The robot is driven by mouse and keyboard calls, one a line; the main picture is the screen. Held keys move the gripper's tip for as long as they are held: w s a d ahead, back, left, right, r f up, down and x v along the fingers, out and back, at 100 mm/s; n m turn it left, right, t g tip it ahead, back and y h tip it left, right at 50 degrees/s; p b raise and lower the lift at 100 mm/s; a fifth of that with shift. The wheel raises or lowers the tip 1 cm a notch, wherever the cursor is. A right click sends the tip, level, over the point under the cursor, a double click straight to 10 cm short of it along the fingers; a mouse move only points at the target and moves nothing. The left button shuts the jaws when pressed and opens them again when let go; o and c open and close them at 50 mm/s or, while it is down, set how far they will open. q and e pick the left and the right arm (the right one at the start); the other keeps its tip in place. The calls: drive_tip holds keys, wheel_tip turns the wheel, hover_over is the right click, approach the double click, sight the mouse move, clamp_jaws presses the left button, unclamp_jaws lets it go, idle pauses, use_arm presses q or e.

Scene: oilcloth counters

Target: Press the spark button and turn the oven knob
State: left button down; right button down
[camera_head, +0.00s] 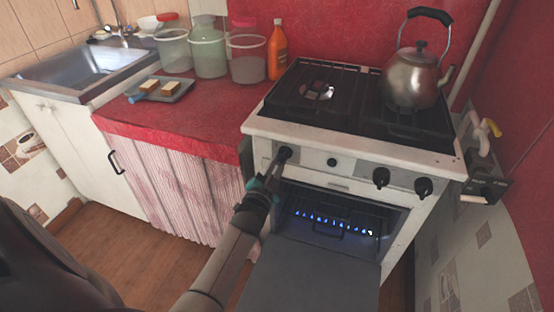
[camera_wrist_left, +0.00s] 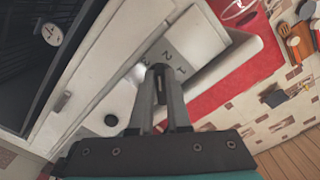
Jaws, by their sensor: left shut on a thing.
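The stove front panel carries a black oven knob (camera_head: 285,154) at its left end. My left gripper (camera_head: 276,170) is shut on this knob. In the left wrist view the fingers (camera_wrist_left: 160,90) close around the knob (camera_wrist_left: 158,69), with printed dial numbers beside it. The small black spark button (camera_head: 332,162) sits to the right of the knob, apart from the gripper. The oven (camera_head: 345,232) is open, and a row of blue flames (camera_head: 335,222) burns inside. My right gripper is not in view.
Two more black knobs (camera_head: 381,177) sit further right on the panel. A metal kettle (camera_head: 412,78) stands on the stovetop. A red counter (camera_head: 190,118) holds containers, an orange bottle (camera_head: 278,50) and a tray (camera_head: 160,90).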

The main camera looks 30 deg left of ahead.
use_arm(q)
drive_tip(key=shift+d+n+p, duration=0.1)
drive_tip(key=shift+n+p, duration=0.2)
drive_tip(key=shift+n, duration=0.7)
drive_tip(key=shift+d+f+n+p, duration=0.15)
drive_tip(key=shift+n+p, duration=0.25)
drive_tip(key=shift+n, duration=1)
drive_tip(key=shift+d+n+p, duration=0.1)
drive_tip(key=shift+n+p, duration=0.3)
drive_tip(key=shift+n, duration=1)
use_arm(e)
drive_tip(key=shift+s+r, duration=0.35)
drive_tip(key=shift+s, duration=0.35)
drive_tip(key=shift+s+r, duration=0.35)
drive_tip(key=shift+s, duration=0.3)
use_arm(q)
drive_tip(key=shift+n, duration=0.3)
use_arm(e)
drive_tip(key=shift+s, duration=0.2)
use_arm(q)
drive_tip(key=c, duration=0.9)
unclamp_jaws()
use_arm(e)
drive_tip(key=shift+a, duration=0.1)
